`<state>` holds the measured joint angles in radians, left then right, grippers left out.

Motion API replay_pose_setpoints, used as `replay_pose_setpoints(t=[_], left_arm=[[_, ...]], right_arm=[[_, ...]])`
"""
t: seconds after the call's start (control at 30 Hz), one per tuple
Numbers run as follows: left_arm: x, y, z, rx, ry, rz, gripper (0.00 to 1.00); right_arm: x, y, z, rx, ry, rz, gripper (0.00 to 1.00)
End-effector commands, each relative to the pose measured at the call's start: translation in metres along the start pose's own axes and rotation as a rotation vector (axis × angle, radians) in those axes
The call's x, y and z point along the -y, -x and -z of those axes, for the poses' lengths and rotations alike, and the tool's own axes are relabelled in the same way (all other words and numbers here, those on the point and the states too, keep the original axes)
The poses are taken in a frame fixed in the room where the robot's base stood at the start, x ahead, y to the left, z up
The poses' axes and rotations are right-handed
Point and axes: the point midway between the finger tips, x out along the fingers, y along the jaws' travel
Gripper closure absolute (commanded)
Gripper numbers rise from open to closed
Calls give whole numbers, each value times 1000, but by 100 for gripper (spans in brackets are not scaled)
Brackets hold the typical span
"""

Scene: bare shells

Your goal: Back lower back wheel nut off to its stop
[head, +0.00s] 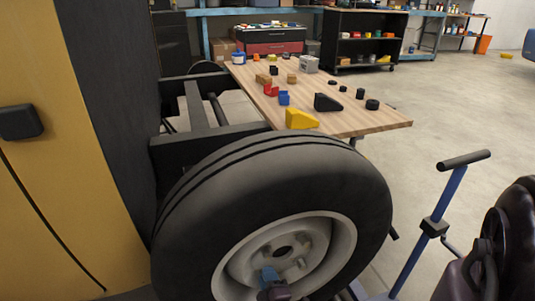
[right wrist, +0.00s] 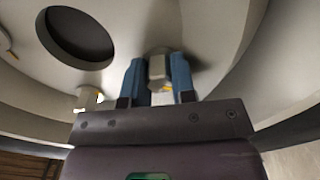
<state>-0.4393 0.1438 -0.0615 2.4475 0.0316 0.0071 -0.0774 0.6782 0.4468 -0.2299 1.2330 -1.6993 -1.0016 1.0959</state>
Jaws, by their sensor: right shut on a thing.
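A large black tyre on a pale rim, the back wheel (head: 345,190), fills the lower middle of the head view, beside the yellow and black vehicle body. My right gripper (head: 268,274) is at the lower part of the hub, with its blue fingers against the wheel face. In the right wrist view its fingers (right wrist: 158,80) are shut on a metal hex nut (right wrist: 158,65), one finger on each side. A second nut (right wrist: 88,97) sits to the left on the rim, below a large dark round hole (right wrist: 77,38). My left gripper is not in view.
A blue stand (head: 440,215) with a black handle rises to the right of the wheel. Behind the wheel is a wooden table (head: 370,118) with several small parts and a yellow wedge (head: 301,118). Open floor lies to the right.

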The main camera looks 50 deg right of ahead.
Motion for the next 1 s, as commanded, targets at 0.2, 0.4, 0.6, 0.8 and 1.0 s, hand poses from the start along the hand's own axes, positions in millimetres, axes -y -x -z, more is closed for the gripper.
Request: replay_pose_setpoints(t=[0.2, 0.4, 0.6, 0.8, 1.0], left_arm=[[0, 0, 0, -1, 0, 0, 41], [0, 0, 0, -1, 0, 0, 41], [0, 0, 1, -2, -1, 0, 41], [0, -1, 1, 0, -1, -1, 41], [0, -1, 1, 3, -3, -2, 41]], right_arm=[[-1, -2, 1, -1, 206, -3, 99], [-1, -2, 1, 0, 395, -3, 99], [-1, -2, 1, -1, 579, -4, 99], [-1, -2, 1, -1, 736, -4, 99], [-1, -2, 2, -1, 849, -5, 99]])
